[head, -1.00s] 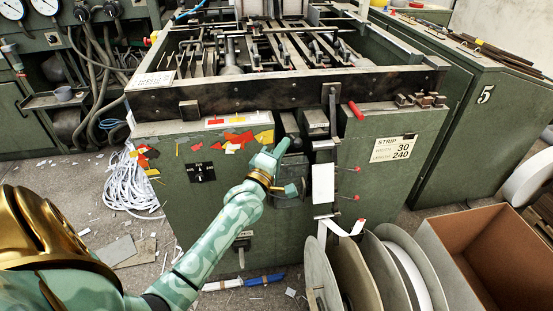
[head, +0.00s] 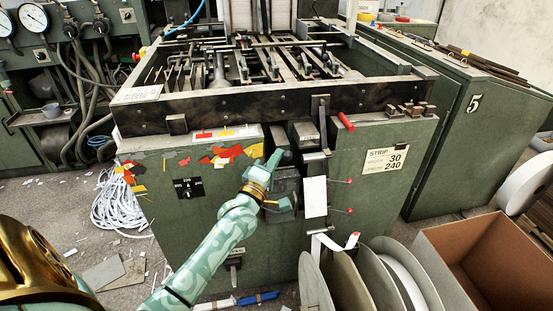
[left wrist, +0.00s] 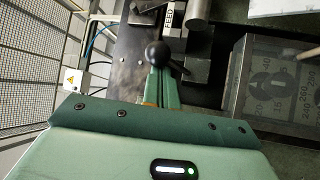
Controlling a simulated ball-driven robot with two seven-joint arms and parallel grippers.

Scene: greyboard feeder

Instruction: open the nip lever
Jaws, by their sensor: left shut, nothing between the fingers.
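A dark ball knob (head: 286,157), which looks like the nip lever's end, is on the front of the green feeder (head: 225,235), below the top frame. It shows larger as a black ball (left wrist: 157,54) in the left wrist view. My left gripper (head: 274,161) is shut, its green fingertips right at the knob. In the left wrist view the fingers (left wrist: 160,88) end just below the ball, with nothing between them. Whether they touch it I cannot tell. The lever's arm is mostly hidden. My right gripper is not in view.
A red-handled lever (head: 346,121) and red-tipped rods stick out to the right of the knob. A FEED label (left wrist: 169,18) is close by in the wrist view. Reels (head: 350,280) and a cardboard box (head: 435,262) stand at front right. Paper strips litter the floor.

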